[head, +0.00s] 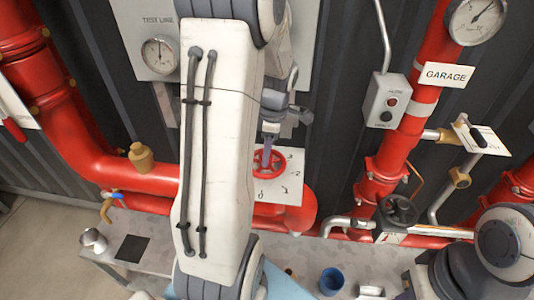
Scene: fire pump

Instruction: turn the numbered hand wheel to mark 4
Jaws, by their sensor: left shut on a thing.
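The red hand wheel (269,164) sits in front of a white plate (284,189) with dark number marks, right of my forearm. Some marks show at the plate's right side and bottom; they are too small to read surely, and my arm is close to the plate's left side. My left gripper (268,151) reaches down to the wheel from above and is shut on it. The wheel's pointer position cannot be made out. My right arm shows at the lower right, but its gripper is out of view.
Thick red pipes (150,179) run behind and beside the plate. A bench (180,235) below holds a blue cup (331,281) and a metal cup (93,239).

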